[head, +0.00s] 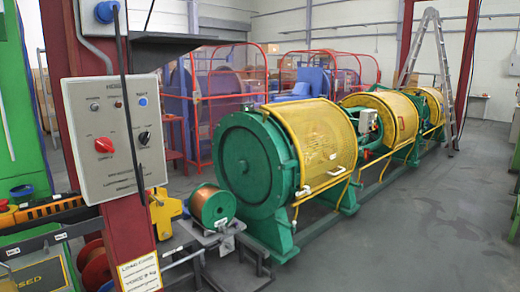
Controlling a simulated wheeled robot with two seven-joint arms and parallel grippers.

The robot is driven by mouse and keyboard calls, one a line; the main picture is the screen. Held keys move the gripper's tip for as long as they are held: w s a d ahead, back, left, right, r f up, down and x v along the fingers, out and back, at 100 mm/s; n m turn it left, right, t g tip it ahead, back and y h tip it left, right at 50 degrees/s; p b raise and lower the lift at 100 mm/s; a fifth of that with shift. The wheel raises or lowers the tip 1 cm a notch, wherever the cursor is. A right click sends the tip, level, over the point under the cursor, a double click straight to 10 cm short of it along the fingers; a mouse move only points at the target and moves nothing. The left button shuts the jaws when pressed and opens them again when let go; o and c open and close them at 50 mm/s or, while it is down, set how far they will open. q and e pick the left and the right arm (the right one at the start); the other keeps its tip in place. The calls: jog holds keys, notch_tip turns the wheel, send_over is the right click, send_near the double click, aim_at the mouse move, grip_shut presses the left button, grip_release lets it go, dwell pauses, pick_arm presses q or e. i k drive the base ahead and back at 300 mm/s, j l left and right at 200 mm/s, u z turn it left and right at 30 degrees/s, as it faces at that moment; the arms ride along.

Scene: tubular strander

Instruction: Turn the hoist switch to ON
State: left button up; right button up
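A light grey control panel (115,175) hangs on a dark red post at the left, with a heading that looks like "HOIST". It carries a red rotary knob (104,145) at the lower left and a small black rotary knob (144,138) at the lower right. Small round lamps or buttons sit in a row above, including a blue one (142,101). The small labels are too blurred to read, so I cannot tell which knob is the hoist switch or its position. Neither of my grippers shows in the head view.
A black cable (122,80) hangs across the panel's face, and a dark shelf-like plate (165,45) juts out above it. A green and yellow strander (318,150) stands behind to the right. A copper wire spool (212,204) sits before it. The right floor is clear.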

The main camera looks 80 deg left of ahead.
aim_at(103, 145)
jog(key=u, duration=3.55)
jog(key=k+l, duration=0.25)
jog(key=k, duration=0.2)
